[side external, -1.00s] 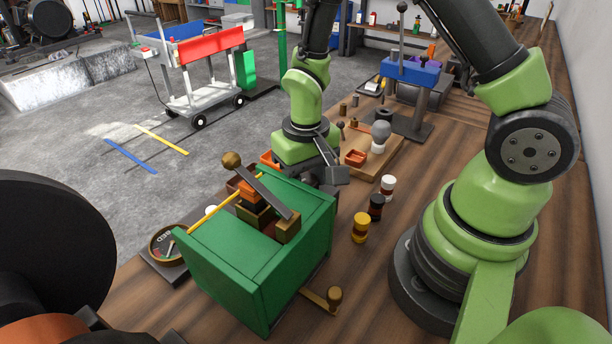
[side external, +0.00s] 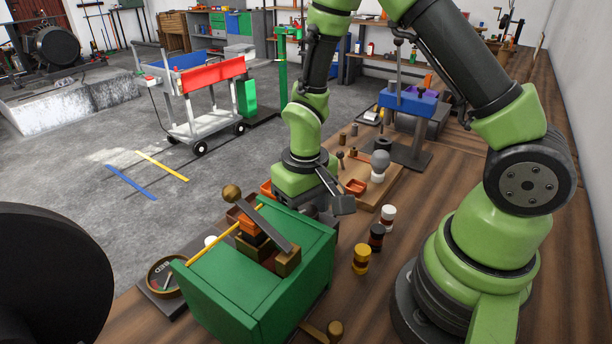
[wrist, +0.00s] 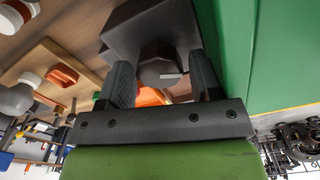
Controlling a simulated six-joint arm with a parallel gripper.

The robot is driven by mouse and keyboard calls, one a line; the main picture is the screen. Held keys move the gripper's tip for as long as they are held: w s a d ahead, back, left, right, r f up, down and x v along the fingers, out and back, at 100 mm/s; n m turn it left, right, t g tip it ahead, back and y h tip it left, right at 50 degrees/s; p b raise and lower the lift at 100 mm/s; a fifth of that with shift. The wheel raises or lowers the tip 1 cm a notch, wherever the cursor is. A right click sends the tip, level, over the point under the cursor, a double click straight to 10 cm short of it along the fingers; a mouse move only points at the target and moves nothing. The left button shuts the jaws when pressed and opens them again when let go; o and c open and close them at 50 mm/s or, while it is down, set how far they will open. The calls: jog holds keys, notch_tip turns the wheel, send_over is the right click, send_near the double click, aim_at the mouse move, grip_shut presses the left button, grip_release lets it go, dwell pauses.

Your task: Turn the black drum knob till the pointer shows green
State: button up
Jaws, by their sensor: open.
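In the wrist view a dark faceted knob (wrist: 160,72) with a pale mark sticks out from a dark block; it appears to be the black drum knob. My gripper (wrist: 162,82) is open, with one finger on each side of the knob; I cannot tell whether either touches it. In the side view my gripper (side external: 333,203) is low behind the green box (side external: 262,290), and the knob is hidden there. A round brass-rimmed dial (side external: 166,277) lies left of the box, with red lettering; its pointer reading is too small to tell.
Yellow (side external: 361,259), black (side external: 376,237) and white (side external: 387,216) small drum-shaped pieces stand right of the box.

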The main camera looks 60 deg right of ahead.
aim_at(306, 210)
jog(key=n, duration=0.5)
jog(key=shift+s+n, duration=0.15)
jog(key=shift+n, duration=0.25)
jog(key=n, duration=0.5)
jog(key=shift+n, duration=0.4)
jog(key=n, duration=1.1)
jog(key=shift+n, duration=0.3)
notch_tip(306, 210, up, 9)
jog(key=shift+r, duration=0.2)
jog(key=n, duration=3.5)
jog(key=shift+r+n, duration=0.25)
jog(key=shift+n, duration=0.15)
